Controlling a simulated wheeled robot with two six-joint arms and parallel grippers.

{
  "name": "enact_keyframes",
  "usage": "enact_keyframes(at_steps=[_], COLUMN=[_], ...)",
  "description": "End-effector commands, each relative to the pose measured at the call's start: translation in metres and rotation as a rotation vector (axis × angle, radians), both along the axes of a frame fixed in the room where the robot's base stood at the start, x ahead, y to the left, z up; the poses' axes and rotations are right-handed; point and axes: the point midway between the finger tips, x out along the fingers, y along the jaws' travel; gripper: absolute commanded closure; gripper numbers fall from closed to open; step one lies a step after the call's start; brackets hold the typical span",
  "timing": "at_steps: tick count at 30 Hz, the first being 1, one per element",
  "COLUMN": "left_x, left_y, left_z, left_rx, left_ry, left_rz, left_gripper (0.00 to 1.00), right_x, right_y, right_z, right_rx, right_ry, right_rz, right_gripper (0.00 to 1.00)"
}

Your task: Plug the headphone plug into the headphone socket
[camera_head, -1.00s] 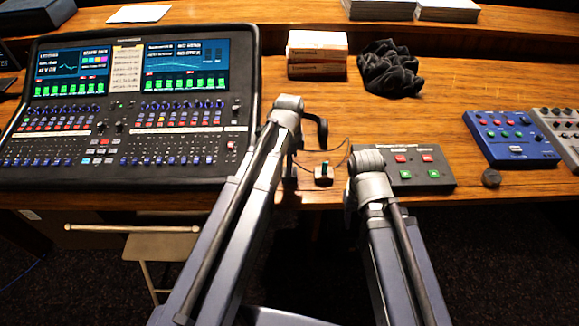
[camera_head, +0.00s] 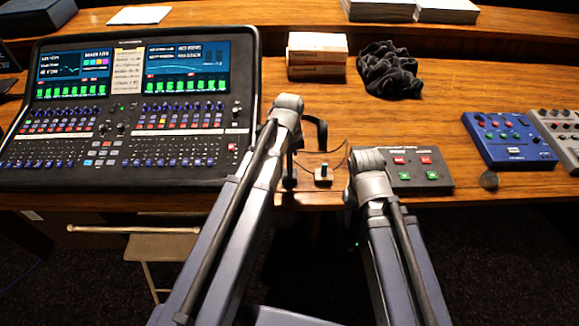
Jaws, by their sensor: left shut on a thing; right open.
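A dark curved thing (camera_head: 321,133), perhaps the headphones, shows behind my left wrist. I cannot make out the headphone socket.
A large mixing console (camera_head: 125,175) fills the left of the desk. White boxes (camera_head: 317,58) and a crumpled dark cloth (camera_head: 389,70) lie behind my grippers. A blue pedal (camera_head: 509,140), a grey one (camera_head: 562,130) and a small round thing (camera_head: 489,180) are right.

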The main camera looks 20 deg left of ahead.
Motion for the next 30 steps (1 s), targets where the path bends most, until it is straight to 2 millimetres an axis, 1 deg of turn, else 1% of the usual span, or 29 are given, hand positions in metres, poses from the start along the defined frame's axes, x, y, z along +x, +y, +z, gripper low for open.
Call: enact_keyframes(at_steps=[1, 30], left_x=[0.000, 0.000], left_y=[0.000, 0.000], left_z=[0.004, 0.041], left_rx=[0.000, 0.000], left_ry=[0.000, 0.000], left_rz=[0.000, 0.000], left_gripper=[1.00, 1.00], right_x=[0.000, 0.000], right_y=[0.000, 0.000], right_z=[0.004, 0.041], right_rx=[0.000, 0.000], right_ry=[0.000, 0.000], right_rz=[0.000, 0.000], right_gripper=[0.50, 0.50])
